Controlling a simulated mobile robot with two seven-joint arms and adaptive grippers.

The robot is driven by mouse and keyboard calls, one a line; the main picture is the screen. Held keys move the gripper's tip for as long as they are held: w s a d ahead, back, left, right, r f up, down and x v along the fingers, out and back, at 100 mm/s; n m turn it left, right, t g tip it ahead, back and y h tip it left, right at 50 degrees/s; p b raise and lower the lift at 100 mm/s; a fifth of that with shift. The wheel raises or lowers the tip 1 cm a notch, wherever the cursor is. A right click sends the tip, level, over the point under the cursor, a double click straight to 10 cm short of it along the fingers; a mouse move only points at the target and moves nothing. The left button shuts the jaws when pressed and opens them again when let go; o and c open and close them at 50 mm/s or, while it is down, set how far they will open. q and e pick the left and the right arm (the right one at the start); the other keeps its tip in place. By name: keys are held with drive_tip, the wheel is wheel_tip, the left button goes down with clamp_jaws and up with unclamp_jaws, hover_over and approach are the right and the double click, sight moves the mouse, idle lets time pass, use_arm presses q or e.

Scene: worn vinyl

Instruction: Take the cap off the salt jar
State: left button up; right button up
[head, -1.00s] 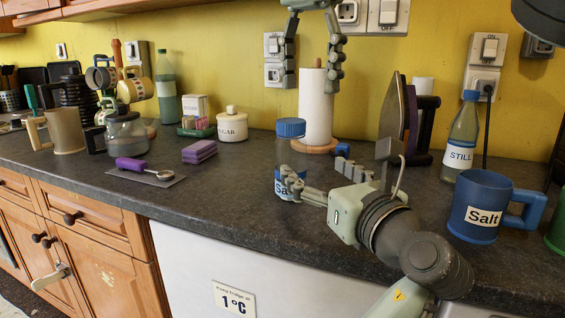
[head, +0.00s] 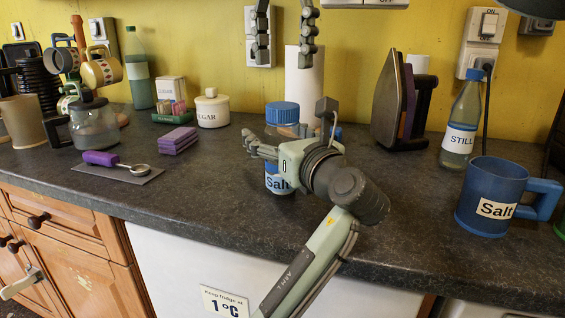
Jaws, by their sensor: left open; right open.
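The salt jar, with a "Salt" label (head: 278,183) on its lower front, stands on the counter, mostly hidden behind my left gripper. Its ribbed blue cap (head: 282,113) is on top and in clear view. My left gripper (head: 262,147) is open, its fingers at the jar's body below the cap; whether they touch it I cannot tell. My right gripper (head: 284,60) is open and empty, pointing down above the cap with a finger on either side and a gap beneath it.
A white paper roll (head: 304,85) stands just behind the jar. An iron (head: 402,105), a "STILL" bottle (head: 463,120) and a blue "Salt" mug (head: 490,197) stand to the right. A sugar pot (head: 212,110) and purple sponges (head: 177,140) are to the left. The front counter is clear.

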use_arm(q)
drive_tip(key=shift+w+a, duration=0.15)
drive_tip(key=shift+w, duration=0.1)
clamp_jaws()
idle(0.5)
